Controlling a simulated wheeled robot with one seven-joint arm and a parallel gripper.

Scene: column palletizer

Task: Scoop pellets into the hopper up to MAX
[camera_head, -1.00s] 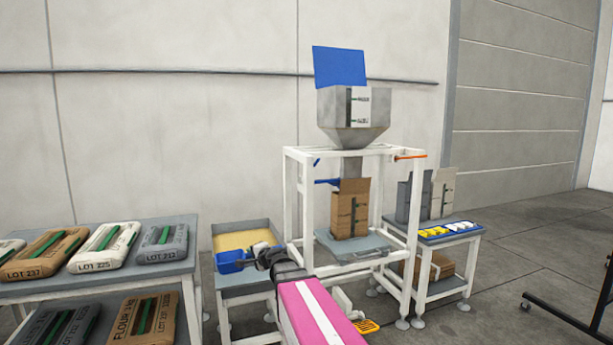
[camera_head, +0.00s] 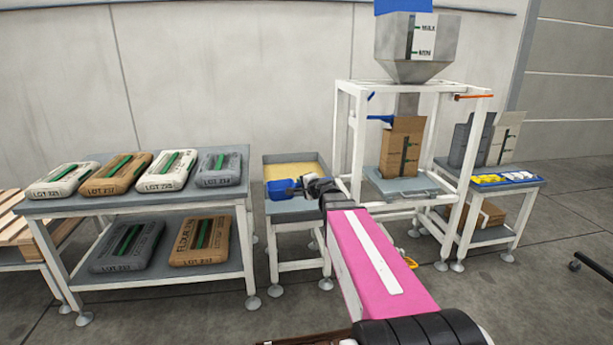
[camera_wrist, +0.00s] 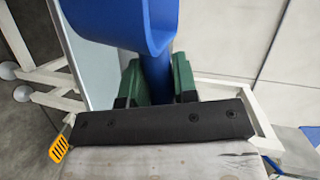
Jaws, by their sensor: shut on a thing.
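My gripper (camera_wrist: 156,85) is shut on the handle of a blue scoop (camera_wrist: 115,18); the scoop's bowl fills the top of the wrist view. In the head view the scoop (camera_head: 283,188) is at the front of the grey tray (camera_head: 266,165) of yellow pellets (camera_head: 292,170). I cannot tell whether it holds pellets. The grey hopper (camera_head: 390,45) stands on a white frame to the right, with a label (camera_head: 424,38) marked MAX and MIN. Its blue lid (camera_head: 403,6) is raised. The level inside is hidden.
A cardboard box (camera_head: 402,147) stands under the hopper spout inside the white frame (camera_head: 359,150). A table with several lot sacks (camera_head: 165,171) is at left. A side table (camera_head: 505,186) at right holds yellow and white items. The frame's posts stand close to the tray.

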